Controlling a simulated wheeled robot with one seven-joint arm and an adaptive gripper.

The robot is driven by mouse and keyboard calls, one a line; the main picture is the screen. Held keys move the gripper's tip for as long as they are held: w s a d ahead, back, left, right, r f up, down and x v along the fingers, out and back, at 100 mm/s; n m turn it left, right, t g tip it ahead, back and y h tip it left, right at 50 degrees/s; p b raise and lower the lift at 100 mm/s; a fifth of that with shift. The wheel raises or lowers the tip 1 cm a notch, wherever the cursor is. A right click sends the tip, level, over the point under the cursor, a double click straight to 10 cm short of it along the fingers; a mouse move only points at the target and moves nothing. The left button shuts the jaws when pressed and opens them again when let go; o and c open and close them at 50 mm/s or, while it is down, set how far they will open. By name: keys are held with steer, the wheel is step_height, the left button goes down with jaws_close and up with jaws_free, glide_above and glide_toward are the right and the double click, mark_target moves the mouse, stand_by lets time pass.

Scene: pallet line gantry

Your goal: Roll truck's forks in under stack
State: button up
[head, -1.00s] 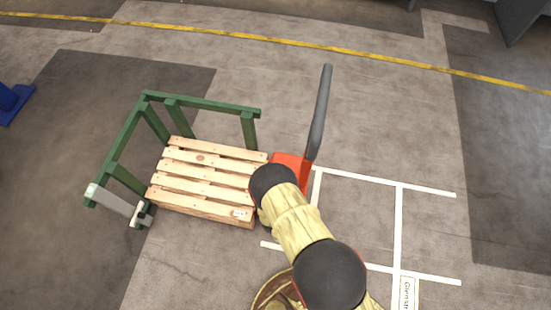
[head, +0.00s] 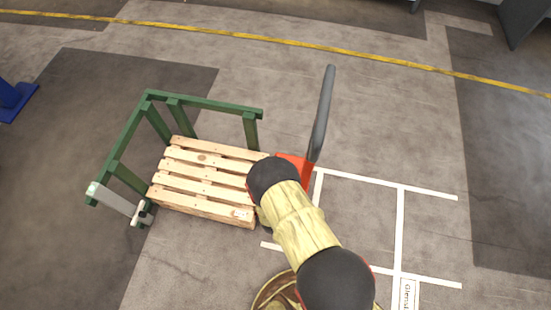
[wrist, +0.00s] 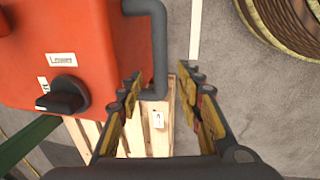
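The truck's red body (head: 296,166) stands at the right end of the wooden pallet stack (head: 205,183), with a long dark grey bar (head: 321,115) rising from it. My arm covers part of both, and the forks are hidden. In the wrist view, the red housing (wrist: 75,45) carries a black knob (wrist: 62,95) and a bent grey handle (wrist: 160,45). My gripper (wrist: 168,88) is open, with fingers spread left and right. The handle's lower end appears between them, nearer the left finger; I cannot tell whether they touch. Pallet boards (wrist: 156,120) show below.
A green frame (head: 205,103) encloses the stack's back and left sides, with a pale grey bar (head: 112,199) at its front left corner. White floor lines (head: 399,230) mark bays at right. A blue post base (head: 15,100) stands far left. Floor behind is clear.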

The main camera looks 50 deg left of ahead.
step_height(320, 180, up, 7)
steer(key=s+d, duration=0.1)
steer(key=shift+r, duration=0.2)
steer(key=shift+c, duration=0.2)
